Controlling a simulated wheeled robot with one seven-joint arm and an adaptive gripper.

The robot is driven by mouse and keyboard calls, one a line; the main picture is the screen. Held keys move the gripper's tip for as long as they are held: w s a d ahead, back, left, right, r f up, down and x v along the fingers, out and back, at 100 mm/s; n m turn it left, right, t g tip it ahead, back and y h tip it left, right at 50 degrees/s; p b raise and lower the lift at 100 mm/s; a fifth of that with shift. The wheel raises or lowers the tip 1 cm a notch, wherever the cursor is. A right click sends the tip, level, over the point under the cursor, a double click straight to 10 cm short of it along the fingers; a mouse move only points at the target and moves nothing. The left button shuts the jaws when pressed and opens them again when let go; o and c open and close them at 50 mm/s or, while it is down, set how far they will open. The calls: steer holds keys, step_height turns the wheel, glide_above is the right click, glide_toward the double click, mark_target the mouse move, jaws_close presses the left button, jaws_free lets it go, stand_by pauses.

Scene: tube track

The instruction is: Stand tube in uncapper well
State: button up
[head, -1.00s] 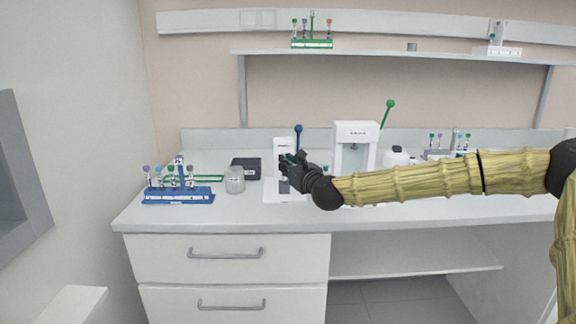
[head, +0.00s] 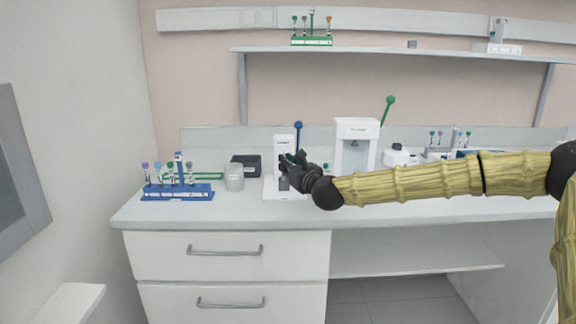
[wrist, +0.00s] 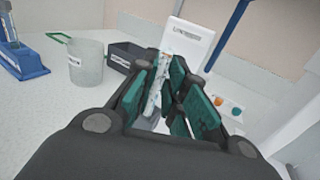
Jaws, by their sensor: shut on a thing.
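My gripper (head: 286,163) is at the front of the white uncapper (head: 284,143) with the blue lever, above its white base. In the wrist view, my gripper (wrist: 172,88) has its green pads closed around a pale, clear tube (wrist: 154,92). The tube's lower end is hidden by the fingers. The uncapper (wrist: 188,42) stands just beyond the fingertips there. A dark grey block (head: 284,184) shows below the gripper on the base. The well itself is hidden, so I cannot tell whether the tube is in it.
A blue rack (head: 177,193) with several tubes, a clear beaker (head: 234,178) and a dark box (head: 246,166) stand left of the uncapper. A white machine with a green lever (head: 357,145) stands to the right. The front left bench is clear.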

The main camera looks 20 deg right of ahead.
steer(key=shift+f+b, duration=0.65)
steer(key=shift+b, duration=0.15)
steer(key=o, duration=0.8)
steer(key=s, duration=0.4)
steer(key=s+d, duration=0.1)
steer(key=s, duration=0.2)
steer(key=s+d, duration=0.1)
steer(key=s, duration=0.3)
steer(key=shift+s, duration=0.35)
stand_by(0.6)
